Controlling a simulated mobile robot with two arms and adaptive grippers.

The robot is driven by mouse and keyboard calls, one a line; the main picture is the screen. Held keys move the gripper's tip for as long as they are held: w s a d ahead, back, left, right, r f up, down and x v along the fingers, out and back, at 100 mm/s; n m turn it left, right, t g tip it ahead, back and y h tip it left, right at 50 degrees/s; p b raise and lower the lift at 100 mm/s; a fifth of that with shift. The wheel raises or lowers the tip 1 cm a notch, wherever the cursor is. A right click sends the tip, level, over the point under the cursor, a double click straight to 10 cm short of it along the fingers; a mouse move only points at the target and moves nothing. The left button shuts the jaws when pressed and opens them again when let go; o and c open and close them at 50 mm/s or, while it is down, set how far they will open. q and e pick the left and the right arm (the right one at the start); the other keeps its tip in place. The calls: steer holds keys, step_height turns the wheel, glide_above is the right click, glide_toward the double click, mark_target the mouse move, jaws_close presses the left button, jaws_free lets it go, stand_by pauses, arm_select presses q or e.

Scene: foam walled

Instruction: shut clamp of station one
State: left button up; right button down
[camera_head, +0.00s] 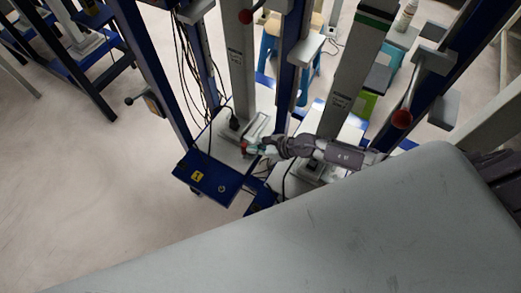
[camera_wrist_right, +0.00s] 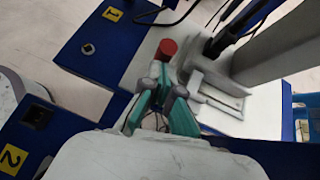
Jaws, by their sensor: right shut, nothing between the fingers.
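Station one is the blue-fronted base with the yellow 1 label (camera_head: 197,175); the label also shows in the right wrist view (camera_wrist_right: 113,14). Its clamp (camera_wrist_right: 212,92) is a pale metal fixture on the white bed, with a red knob (camera_wrist_right: 167,47) just past my fingertips. I cannot tell whether the clamp is open or shut. My right gripper (camera_head: 251,149) reaches in from the right, low over the bed beside the clamp. In the wrist view its teal fingers (camera_wrist_right: 158,84) are together and empty, close to the knob; contact is unclear. My left gripper is out of view.
A second station with the yellow 2 label (camera_wrist_right: 12,160) stands close beside station one. Grey columns and blue posts rise around the arm. Red lever balls (camera_head: 246,16) (camera_head: 401,118) stick out above. Black cables (camera_head: 190,70) hang at the left.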

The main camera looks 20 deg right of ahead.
steer(key=shift+w+a+r, duration=0.1)
steer(key=shift+r, duration=0.05)
steer(key=shift+w+a+r+p, duration=0.3)
steer(key=shift+w+a+p, duration=0.3)
steer(key=shift+w, duration=0.3)
steer(key=shift+w+a+r, duration=0.1)
steer(key=shift+a, duration=0.05)
